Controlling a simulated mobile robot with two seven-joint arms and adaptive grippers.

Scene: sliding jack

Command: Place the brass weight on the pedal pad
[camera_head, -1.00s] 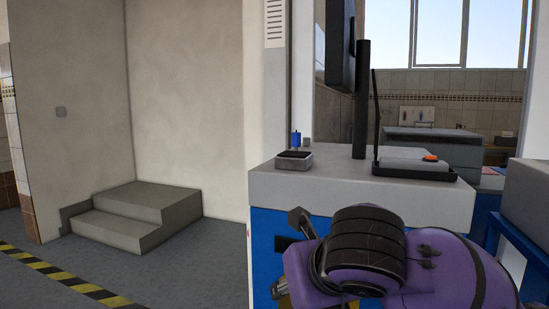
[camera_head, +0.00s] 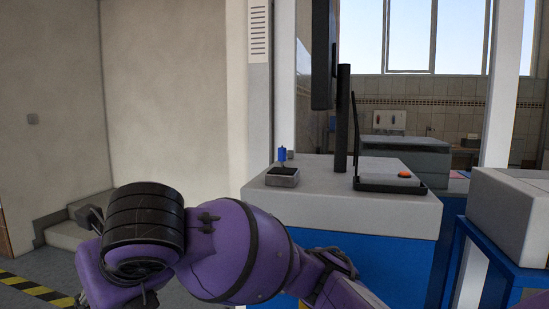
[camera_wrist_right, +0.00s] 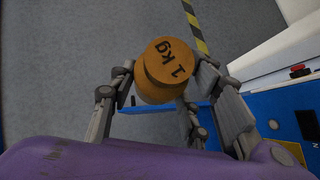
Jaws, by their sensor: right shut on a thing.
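The brass weight (camera_wrist_right: 169,66), a short orange-gold cylinder marked "1 kg", shows in the right wrist view. My right gripper (camera_wrist_right: 163,80) is shut on it, with grey fingers on both sides. The weight is above the grey floor, beside a blue bench front. In the head view a purple arm of mine crosses the lower middle; I cannot make out the weight there. A small grey block with a dark top (camera_head: 282,177) sits at the bench top's left end. It may be the pedal pad, but I cannot tell. My left gripper is not in view.
A blue bench with a grey top (camera_head: 390,208) stands ahead. On it are a blue-topped post (camera_head: 282,154), a black column (camera_head: 342,115) and a black tray with a white plate (camera_head: 388,177). A grey box (camera_head: 510,205) stands at the right. Concrete steps (camera_head: 62,230) are at the left.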

